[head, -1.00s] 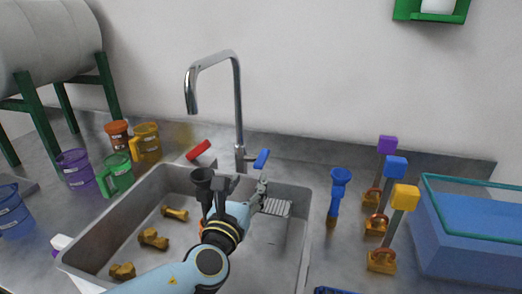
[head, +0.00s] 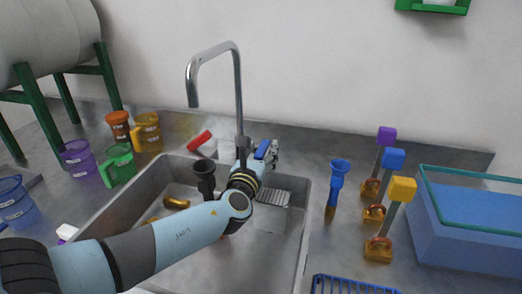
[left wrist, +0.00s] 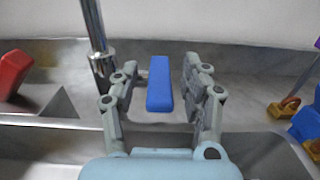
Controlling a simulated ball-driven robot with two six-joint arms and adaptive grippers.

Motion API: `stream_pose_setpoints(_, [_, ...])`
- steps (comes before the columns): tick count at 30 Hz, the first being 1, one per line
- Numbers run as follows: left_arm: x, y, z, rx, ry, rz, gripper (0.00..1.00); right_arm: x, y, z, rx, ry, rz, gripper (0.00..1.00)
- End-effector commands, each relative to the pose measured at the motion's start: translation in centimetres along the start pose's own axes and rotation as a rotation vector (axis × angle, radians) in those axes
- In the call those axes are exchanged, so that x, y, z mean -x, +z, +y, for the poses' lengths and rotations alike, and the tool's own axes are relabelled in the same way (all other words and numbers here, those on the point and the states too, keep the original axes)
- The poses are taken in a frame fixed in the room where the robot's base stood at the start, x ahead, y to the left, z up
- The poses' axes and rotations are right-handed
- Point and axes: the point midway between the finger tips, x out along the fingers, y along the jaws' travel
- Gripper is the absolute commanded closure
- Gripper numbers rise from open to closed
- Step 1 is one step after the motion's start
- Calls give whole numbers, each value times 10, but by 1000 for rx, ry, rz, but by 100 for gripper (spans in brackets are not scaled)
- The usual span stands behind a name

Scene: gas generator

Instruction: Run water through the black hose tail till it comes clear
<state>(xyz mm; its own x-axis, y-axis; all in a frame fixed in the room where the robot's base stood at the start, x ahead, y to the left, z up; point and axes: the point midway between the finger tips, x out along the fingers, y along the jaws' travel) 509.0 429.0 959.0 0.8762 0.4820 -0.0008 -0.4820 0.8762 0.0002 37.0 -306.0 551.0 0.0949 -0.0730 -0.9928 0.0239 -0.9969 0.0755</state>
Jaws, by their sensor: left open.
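The black hose tail (head: 204,172) stands flared end up in the sink (head: 293,215), below the tap spout (head: 193,100) in the picture. No water shows at the spout. The blue tap lever (head: 262,149) is at the foot of the tap, and it also shows in the left wrist view (left wrist: 159,85). My left gripper (head: 260,156) is open at the lever. In the left wrist view its fingers (left wrist: 160,95) stand on either side of the lever, with gaps visible on both sides. My forearm hides part of the sink. My right gripper is not in view.
A red lever (head: 199,141) lies left of the tap. Several coloured cups (head: 118,165) stand left of the sink. A blue hose tail (head: 338,180), padlocks with coloured tags (head: 378,248) and a blue bin (head: 470,225) are on the right. A brass fitting (head: 175,202) lies in the sink.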

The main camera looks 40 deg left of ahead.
Motion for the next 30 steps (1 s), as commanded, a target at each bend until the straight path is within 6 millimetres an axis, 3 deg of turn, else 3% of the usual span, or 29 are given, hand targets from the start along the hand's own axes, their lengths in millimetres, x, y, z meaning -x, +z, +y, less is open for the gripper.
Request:
stream_pose_setpoints(1, [0,0,0,0,0,0,55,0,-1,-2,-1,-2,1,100])
stream_pose_setpoints(12, [0,0,0,0,0,0,100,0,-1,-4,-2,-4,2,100])
stream_pose_setpoints(23, [0,1,-2,3,23,-2,100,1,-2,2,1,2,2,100])
stream_pose_setpoints(30, [-3,-1,-15,8,279,-3,100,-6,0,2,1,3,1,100])
